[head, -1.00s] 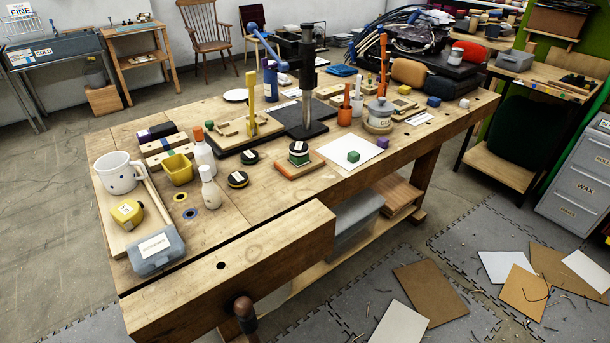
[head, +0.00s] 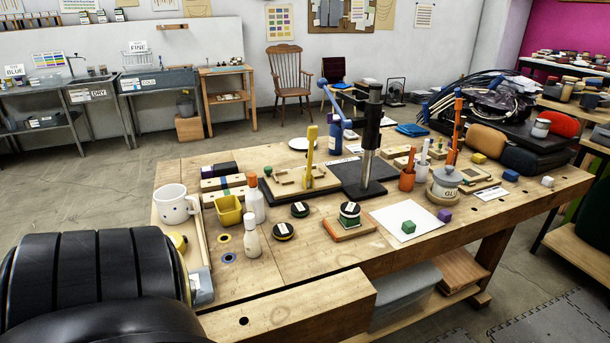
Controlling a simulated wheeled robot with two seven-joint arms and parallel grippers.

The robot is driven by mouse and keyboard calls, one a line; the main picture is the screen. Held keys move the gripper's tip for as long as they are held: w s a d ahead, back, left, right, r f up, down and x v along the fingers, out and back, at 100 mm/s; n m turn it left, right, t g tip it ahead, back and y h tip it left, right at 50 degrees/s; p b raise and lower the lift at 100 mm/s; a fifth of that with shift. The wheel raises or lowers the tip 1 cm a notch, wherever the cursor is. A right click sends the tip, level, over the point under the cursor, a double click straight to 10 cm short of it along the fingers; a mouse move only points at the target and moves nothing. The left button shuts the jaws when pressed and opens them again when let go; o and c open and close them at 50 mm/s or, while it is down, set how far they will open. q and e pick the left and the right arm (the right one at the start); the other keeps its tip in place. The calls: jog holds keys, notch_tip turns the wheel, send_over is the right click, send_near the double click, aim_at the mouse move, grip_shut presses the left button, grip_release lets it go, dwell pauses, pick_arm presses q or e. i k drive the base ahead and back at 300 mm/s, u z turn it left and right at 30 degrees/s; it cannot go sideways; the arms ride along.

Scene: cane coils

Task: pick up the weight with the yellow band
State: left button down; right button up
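Several small black round weights with white labels stand on the workbench. The nearest weight (head: 283,231) seems to show a thin yellow band, though it is small here. Another black weight (head: 300,209) stands just behind it, its band colour hard to tell. A third weight (head: 349,211), with a green band, sits on a wooden block with an orange edge (head: 349,231). Neither of my grippers shows. A large black ribbed part, likely of my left arm, fills the lower left corner and hides part of the bench.
A white bottle (head: 251,236) stands just left of the nearest weight, with a yellow cup (head: 229,212) and white mug (head: 175,204) further left. A black press (head: 367,150) stands behind. Bare bench lies in front.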

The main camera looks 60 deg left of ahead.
aim_at(283, 231)
jog(key=i, duration=0.9)
jog(key=u, duration=2.3)
